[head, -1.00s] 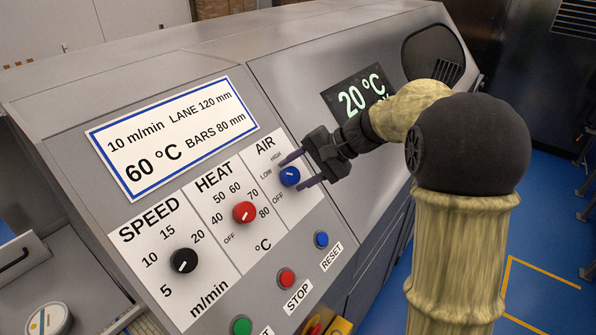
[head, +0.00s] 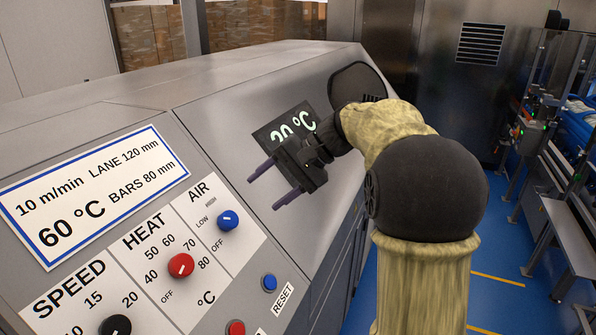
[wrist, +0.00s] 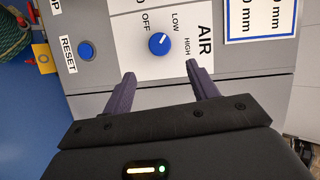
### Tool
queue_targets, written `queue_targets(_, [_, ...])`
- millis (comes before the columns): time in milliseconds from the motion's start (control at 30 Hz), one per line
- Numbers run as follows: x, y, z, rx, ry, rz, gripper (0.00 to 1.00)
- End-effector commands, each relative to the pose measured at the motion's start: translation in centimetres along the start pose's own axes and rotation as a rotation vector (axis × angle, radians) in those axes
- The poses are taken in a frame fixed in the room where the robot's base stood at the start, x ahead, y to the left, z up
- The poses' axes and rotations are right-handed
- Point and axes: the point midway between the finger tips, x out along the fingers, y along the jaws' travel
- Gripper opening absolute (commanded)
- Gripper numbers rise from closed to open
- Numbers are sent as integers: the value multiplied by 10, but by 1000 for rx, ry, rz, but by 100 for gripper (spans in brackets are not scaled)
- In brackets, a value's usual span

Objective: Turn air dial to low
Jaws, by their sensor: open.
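The blue AIR dial (head: 228,220) sits on the sloped control panel, with OFF, LOW and HIGH printed around it. In the wrist view the dial (wrist: 159,44) shows a white mark that points roughly toward LOW. My gripper (head: 262,194) is open and empty, with two purple fingers. It hangs off the panel, up and to the right of the dial, and touches nothing that I can see. In the wrist view the fingertips (wrist: 162,75) are apart, with the dial beyond the gap between them.
The red HEAT dial (head: 180,265) and black SPEED dial (head: 115,327) are to the lower left. The blue RESET button (head: 269,283) and a red button (head: 236,328) are below. A display (head: 285,128) is partly behind my gripper. Blue floor lies to the right.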

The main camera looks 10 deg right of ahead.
Motion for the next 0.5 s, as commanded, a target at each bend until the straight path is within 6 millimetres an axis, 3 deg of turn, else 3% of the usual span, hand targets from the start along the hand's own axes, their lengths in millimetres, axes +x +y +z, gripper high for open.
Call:
queue_targets(300, [-59, 1, -1, 1, 4, 0, 59])
queue_targets(500, [-72, 0, 0, 1, 1, 1, 59])
